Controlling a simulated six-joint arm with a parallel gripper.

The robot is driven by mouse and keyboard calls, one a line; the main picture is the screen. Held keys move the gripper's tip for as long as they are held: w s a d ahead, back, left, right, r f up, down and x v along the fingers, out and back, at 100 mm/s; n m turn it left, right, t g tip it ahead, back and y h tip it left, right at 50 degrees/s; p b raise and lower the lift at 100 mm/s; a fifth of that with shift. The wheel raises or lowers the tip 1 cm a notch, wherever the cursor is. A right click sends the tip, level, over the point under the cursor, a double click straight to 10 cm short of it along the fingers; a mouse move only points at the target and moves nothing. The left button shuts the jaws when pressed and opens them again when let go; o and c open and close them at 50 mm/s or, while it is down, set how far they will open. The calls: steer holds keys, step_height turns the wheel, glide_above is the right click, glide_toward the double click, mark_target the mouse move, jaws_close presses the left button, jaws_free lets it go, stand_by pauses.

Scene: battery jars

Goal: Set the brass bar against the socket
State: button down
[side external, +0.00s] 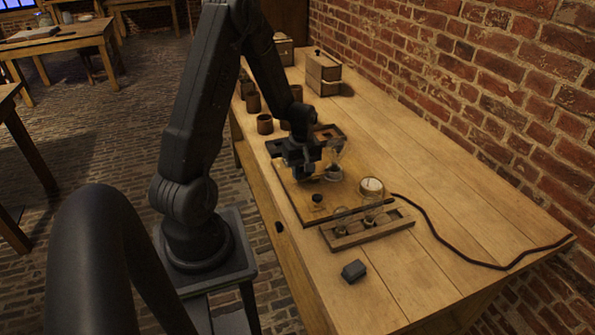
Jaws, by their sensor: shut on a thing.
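My gripper (308,180) is low over the wooden board (290,192) on the workbench. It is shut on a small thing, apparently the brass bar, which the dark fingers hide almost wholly. A glass vessel (334,170) stands just right of the gripper. A small dark-topped piece (318,200) sits on the board in front of the fingers. I cannot tell for sure which fitting is the socket. A round pale-faced dial (371,186) sits at the board's right side.
A wooden tray (344,243) with small glass-topped pieces lies at the board's near edge. A dark block (354,271) lies nearer. A black cable (465,258) runs right. Brown cups (265,124) and a wooden box (323,75) stand behind. The bench's right side is mostly clear.

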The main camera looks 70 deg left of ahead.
steer(key=c, duration=1.3)
jaws_free()
steer(key=shift+w, duration=0.4)
steer(key=o, duration=0.4)
steer(key=shift+s, duration=0.1)
steer(key=shift+r, duration=0.15)
step_height(320, 180, up, 14)
steer(key=shift+f, duration=0.2)
steer(key=s+d+r+m+t+y, duration=0.1)
steer(key=d+r+m+t, duration=0.1)
steer(key=d+r+m, duration=0.45)
steer(key=s+d+r+m+t, duration=0.1)
steer(key=d+r+m, duration=0.15)
steer(key=d, duration=0.65)
steer(key=s+d+m+t, duration=0.1)
steer(key=s+d+m, duration=0.1)
steer(key=d+m, duration=0.1)
steer(key=s+d+r+m+t, duration=0.1)
steer(key=s+d+m, duration=0.2)
steer(key=d, duration=0.1)
steer(key=s+d+r+m+h, duration=0.1)
steer(key=s+d+m, duration=0.2)
steer(key=shift+d+r+t, duration=0.2)
steer(key=shift+r+t, duration=0.05)
steer(key=shift+t, duration=0.15)
